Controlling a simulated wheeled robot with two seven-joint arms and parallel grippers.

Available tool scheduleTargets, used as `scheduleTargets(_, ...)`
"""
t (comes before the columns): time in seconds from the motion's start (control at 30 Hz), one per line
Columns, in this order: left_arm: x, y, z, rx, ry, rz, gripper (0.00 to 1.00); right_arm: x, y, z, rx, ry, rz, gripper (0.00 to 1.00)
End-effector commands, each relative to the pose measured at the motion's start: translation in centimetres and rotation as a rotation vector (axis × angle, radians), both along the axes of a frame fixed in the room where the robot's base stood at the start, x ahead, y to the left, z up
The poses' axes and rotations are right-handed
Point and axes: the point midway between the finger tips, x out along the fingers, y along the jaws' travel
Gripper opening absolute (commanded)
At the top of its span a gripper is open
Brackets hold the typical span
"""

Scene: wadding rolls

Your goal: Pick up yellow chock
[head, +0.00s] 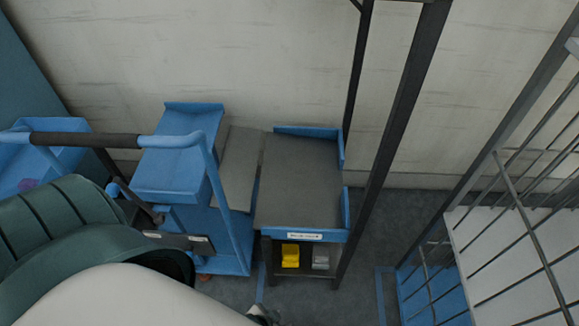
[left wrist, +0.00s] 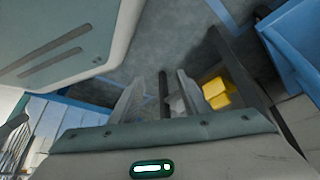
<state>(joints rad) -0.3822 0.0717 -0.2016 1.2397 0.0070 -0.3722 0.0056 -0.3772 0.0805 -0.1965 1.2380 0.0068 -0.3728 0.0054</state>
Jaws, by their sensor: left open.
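The yellow chock (head: 290,255) sits on the low shelf under the grey-topped stand. It also shows in the left wrist view (left wrist: 216,93), to the right of the fingers. A grey block (head: 320,260) lies beside it on the same shelf. My left gripper (left wrist: 161,82) is open, its two grey fingers apart and not touching the chock. In the head view only a small part of it shows at the bottom edge, below the stand. My right gripper is not in view.
The stand (head: 300,170) has a blue rim and a label above the shelf opening. Dark posts (head: 395,120) rise at its right. A blue trolley (head: 180,170) stands at left. A barred cage (head: 530,210) is at right. Grey floor lies between.

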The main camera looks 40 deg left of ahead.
Motion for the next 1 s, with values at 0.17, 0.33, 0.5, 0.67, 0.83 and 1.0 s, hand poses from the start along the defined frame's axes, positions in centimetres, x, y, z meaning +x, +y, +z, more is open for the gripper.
scheduleTargets(0.17,1.5,0.5,0.0,0.001,-0.004,0.017,0.64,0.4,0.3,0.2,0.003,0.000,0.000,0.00)
scheduleTargets(0.33,4.0,1.2,-0.3,-0.007,0.019,0.079,0.64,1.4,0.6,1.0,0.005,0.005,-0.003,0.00)
scheduleTargets(0.5,8.2,2.6,0.0,-0.013,0.052,0.202,0.64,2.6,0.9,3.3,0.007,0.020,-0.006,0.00)
scheduleTargets(0.67,12.4,4.4,1.3,-0.011,0.081,0.369,0.64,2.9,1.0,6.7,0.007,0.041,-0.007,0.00)
scheduleTargets(0.83,15.9,6.4,3.5,-0.006,0.093,0.564,0.64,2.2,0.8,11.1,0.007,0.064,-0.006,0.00)
scheduleTargets(1.0,17.5,7.9,5.7,-0.002,0.092,0.716,0.64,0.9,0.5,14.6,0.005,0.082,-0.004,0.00)
